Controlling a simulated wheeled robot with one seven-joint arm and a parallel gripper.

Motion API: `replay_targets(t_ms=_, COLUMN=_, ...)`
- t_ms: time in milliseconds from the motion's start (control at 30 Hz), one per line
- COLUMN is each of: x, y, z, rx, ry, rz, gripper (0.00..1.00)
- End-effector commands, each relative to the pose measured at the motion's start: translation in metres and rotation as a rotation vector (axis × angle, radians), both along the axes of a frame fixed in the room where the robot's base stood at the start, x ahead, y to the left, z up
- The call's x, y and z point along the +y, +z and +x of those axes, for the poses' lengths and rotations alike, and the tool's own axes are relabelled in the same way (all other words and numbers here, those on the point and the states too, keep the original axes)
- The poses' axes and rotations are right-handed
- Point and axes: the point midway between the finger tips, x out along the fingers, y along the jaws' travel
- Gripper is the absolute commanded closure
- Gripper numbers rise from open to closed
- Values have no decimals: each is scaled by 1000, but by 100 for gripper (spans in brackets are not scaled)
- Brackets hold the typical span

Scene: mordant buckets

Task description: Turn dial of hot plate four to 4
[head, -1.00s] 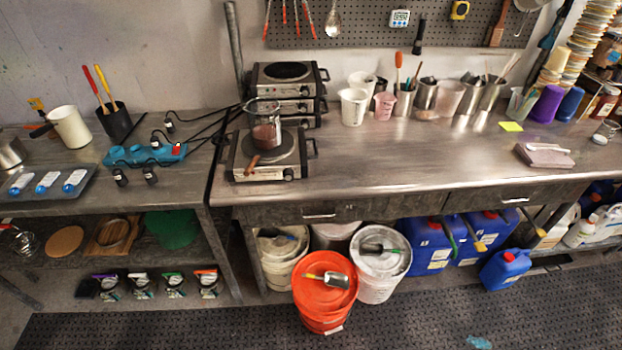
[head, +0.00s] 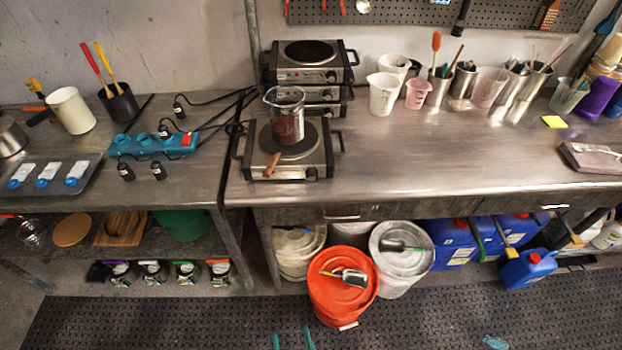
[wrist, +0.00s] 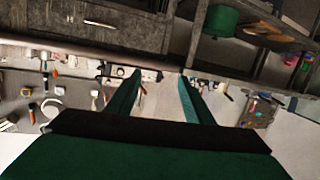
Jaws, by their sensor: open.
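A single hot plate (head: 258,160) stands at the front of the steel bench in the head view, with a dial (head: 312,172) at the right of its front face. A glass beaker of dark red-brown contents (head: 287,122) stands on it. Behind it is a stack of hot plates (head: 300,75); the top one's dial (head: 331,76) faces front. I cannot read numbers on plates or dials, so I cannot tell which is plate four. My gripper's teal fingertips (head: 292,340) show low in the head view, well short of the bench. In the wrist view my gripper (wrist: 160,78) is open and empty.
A wooden-handled tool (head: 272,165) lies against the front hot plate. Black cables run left to a blue power strip (head: 153,143). An orange bucket (head: 335,300) and white bucket (head: 402,275) stand below the bench front. The bench right of the hot plates has clear room.

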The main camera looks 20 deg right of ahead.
Motion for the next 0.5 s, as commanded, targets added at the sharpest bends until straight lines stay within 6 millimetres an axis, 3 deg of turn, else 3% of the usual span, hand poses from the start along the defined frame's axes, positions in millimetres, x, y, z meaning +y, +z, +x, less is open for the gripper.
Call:
replay_targets(t_ms=33, x=-7, y=1, z=20, rx=-20, ry=-12, rz=-12, gripper=53)
replay_targets(t_ms=267, x=-41, y=4, z=98, rx=-66, ry=-65, rz=-67, gripper=53)
replay_targets(t_ms=500, x=-84, y=27, z=180, rx=-110, ry=-128, rz=-113, gripper=53)
